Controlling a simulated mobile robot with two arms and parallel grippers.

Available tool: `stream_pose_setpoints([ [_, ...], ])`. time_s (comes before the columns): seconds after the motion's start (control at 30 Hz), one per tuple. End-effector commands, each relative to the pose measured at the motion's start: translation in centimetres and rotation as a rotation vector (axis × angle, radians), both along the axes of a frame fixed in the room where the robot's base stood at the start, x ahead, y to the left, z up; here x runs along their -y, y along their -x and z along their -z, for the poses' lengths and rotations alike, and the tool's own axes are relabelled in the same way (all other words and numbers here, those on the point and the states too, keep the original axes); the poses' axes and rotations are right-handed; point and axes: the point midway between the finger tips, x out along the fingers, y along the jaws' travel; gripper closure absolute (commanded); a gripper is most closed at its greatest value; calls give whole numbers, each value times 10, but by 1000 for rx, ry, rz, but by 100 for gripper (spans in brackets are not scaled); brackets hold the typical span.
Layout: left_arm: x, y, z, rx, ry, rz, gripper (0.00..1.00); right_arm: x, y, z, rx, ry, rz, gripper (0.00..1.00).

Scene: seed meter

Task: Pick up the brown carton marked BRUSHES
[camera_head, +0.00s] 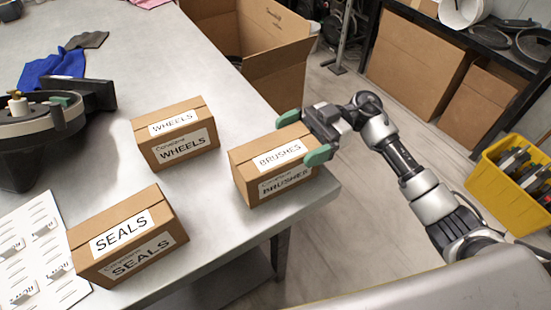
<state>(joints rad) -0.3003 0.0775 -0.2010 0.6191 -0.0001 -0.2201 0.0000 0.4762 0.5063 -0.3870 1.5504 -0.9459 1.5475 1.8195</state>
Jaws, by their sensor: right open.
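The brown carton marked BRUSHES (245,181) stands upright near the table's right edge, its label on the top and front. My right gripper (303,136) comes in from the right and is open at the carton's right end. One green fingertip is at the far side of the carton and the other is near its front right corner. I cannot tell whether the fingers touch the carton. My left gripper is not in view.
The WHEELS carton (151,153) stands left of BRUSHES, and the SEALS carton (92,271) stands nearer on the left. A dark machine part (30,150) sits on the grey table (235,255). A large open box (277,75) stands beyond; a yellow crate (490,185) is at the right.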

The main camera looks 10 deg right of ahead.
Motion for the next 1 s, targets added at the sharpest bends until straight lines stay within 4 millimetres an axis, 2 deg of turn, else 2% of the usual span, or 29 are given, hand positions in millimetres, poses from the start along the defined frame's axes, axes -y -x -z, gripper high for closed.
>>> stream_pose_setpoints([
  [0.27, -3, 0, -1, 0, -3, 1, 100, -5, 2, 0, 0, -1, 1, 0],
  [0.37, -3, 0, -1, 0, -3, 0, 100, -5, 2, 0, 0, -1, 1, 12],
  [0.63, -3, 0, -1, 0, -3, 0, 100, -5, 2, 0, 0, 0, 1, 54],
  [1.0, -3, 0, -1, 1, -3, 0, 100, -5, 1, -6, 4, -2, 2, 54],
])
